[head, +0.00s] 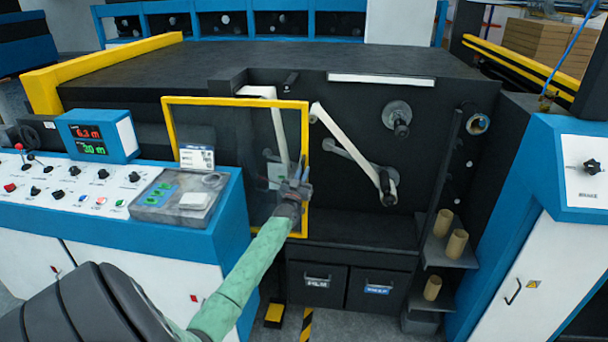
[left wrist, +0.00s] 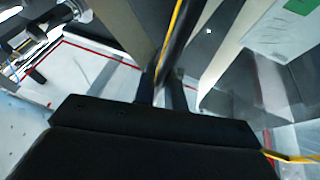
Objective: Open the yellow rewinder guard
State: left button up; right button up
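The yellow rewinder guard (head: 232,101) is a clear panel in a yellow frame on the front of the dark machine. It looks closed, roughly flush with the front. My left gripper (head: 297,172) is at the guard's right upright, about halfway down or lower. In the left wrist view a dark bar with a yellow edge (left wrist: 183,38) runs down to the fingers of my left gripper (left wrist: 162,90). The fingers stand a little apart around its lower end. I cannot tell whether they press on it. My right gripper is out of view.
A control panel (head: 85,186) with a blue display box (head: 97,136) stands left of the guard. To the right are a white web strip (head: 345,147), rollers (head: 397,117) and shelves with cardboard cores (head: 456,245). Drawers (head: 318,284) sit below.

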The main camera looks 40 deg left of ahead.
pick_arm(q)
jog(key=o, duration=0.3)
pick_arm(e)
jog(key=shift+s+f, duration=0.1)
